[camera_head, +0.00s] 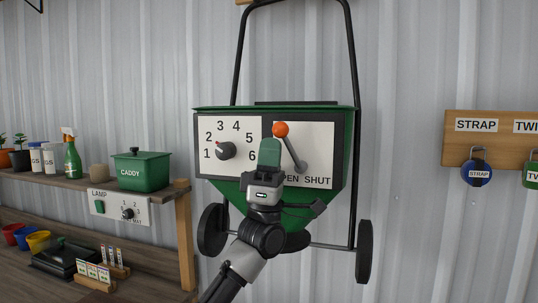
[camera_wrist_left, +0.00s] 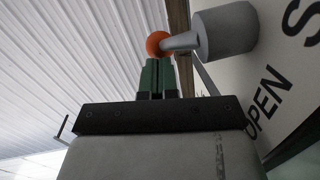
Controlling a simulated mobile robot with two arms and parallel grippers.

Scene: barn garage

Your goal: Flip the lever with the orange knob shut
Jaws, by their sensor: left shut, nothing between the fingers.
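The orange knob (camera_head: 281,129) tops a grey lever (camera_head: 291,151) on the white right-hand panel of a green spreader (camera_head: 350,150). The lever leans up and left from its pivot, toward the OPEN side. SHUT is printed at lower right; part of OPEN is hidden by my gripper. My left gripper (camera_head: 270,142) is shut and empty, its green fingers just below and left of the knob. In the left wrist view the fingertips (camera_wrist_left: 157,62) are close to the knob (camera_wrist_left: 157,43); I cannot tell if they touch. The thick grey pivot (camera_wrist_left: 226,32) also shows there. My right gripper is not in view.
A numbered dial (camera_head: 226,151) is on the spreader's left panel. A shelf (camera_head: 70,183) at left holds a green caddy (camera_head: 141,172), a spray bottle (camera_head: 72,157) and pots. A strap board (camera_head: 490,145) hangs at right. The wall between spreader and board is clear.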

